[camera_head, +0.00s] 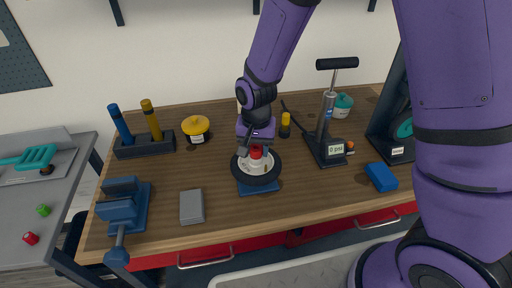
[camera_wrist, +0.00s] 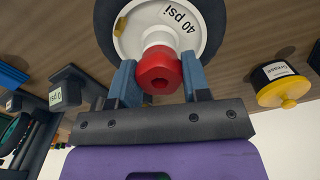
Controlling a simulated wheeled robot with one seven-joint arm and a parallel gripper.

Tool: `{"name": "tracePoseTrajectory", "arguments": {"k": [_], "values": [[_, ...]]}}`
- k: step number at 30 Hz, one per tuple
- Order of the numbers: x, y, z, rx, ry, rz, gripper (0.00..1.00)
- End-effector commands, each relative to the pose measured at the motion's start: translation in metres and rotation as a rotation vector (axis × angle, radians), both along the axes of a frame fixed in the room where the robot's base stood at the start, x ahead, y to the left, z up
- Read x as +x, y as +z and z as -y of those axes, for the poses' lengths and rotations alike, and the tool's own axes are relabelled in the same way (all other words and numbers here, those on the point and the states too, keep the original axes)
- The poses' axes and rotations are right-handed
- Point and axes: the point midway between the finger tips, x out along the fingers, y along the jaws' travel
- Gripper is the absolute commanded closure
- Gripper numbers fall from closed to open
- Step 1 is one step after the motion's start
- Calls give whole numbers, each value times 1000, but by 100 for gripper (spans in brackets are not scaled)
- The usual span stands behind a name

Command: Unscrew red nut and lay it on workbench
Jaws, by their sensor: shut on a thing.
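The red nut (camera_head: 256,152) sits at the centre of a small wheel (camera_head: 257,182) with a black tyre and white hub, which lies flat on a blue stand (camera_head: 259,187) on the wooden workbench (camera_head: 230,213). My gripper (camera_head: 255,153) comes down from above and is shut on the nut. In the wrist view the red nut (camera_wrist: 159,72) is between the two blue-grey fingers, against the white hub (camera_wrist: 150,32) marked "40 psi". Whether the nut is still threaded on is hidden.
A blue vise (camera_head: 122,205) and a grey block (camera_head: 192,206) are at left. A pump with gauge (camera_head: 328,147) and a blue block (camera_head: 381,177) are at right. A yellow-lidded jar (camera_head: 196,127) and a screwdriver holder (camera_head: 145,147) stand behind. Bare wood lies around the grey block.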

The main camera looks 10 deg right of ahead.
Motion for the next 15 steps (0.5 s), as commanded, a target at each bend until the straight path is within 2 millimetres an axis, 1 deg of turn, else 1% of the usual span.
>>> {"name": "tracePoseTrajectory", "arguments": {"k": [15], "values": [[0, 0, 1, 0, 782, -1, 79]]}}
